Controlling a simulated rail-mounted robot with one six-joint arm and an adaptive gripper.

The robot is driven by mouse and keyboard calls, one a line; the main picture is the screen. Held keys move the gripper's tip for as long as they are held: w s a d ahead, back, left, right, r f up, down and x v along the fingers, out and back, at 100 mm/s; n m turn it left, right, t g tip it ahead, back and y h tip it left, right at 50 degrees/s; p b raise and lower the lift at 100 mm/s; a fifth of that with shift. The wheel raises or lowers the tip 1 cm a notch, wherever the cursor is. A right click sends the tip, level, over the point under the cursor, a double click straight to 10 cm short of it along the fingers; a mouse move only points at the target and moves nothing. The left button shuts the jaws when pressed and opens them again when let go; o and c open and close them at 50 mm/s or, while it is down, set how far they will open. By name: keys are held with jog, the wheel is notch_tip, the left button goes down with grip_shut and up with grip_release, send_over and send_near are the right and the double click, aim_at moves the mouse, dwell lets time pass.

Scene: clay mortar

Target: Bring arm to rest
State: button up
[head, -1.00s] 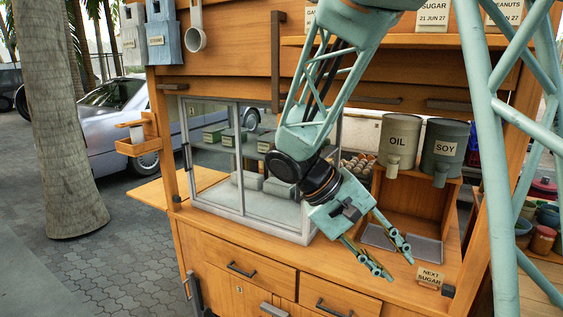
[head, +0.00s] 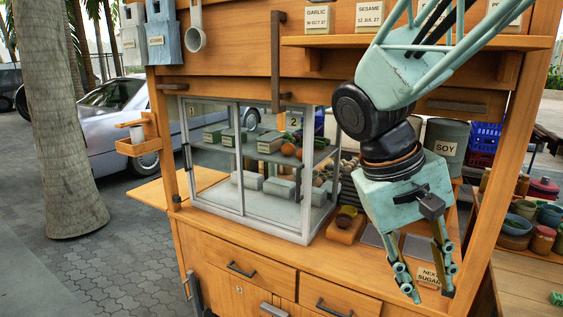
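My arm reaches down from the top right of the head view. My gripper (head: 431,297) points downward in front of the right side of the wooden stall counter (head: 335,268). The fingers partly cover the "Next Sugar" label (head: 430,275). My wrist hides the oil container and part of the soy container (head: 446,150).
A glass-doored cabinet (head: 240,215) stands left of my gripper. A shelf (head: 420,43) with labelled boxes is above, behind my arm. A small mortar-like bowl on a wooden block (head: 345,228) sits beside the cabinet. Pots (head: 515,225) stand at the far right.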

jog(key=s+a+r+t+y, duration=0.2)
jog(key=s, duration=0.5)
jog(key=s+a+r+t+y, duration=0.2)
jog(key=s+r, duration=0.1)
jog(key=s, duration=0.4)
jog(key=shift+s+a+t+y, duration=0.3)
jog(key=shift+s+a+y, duration=0.05)
jog(key=shift+a+y, duration=0.05)
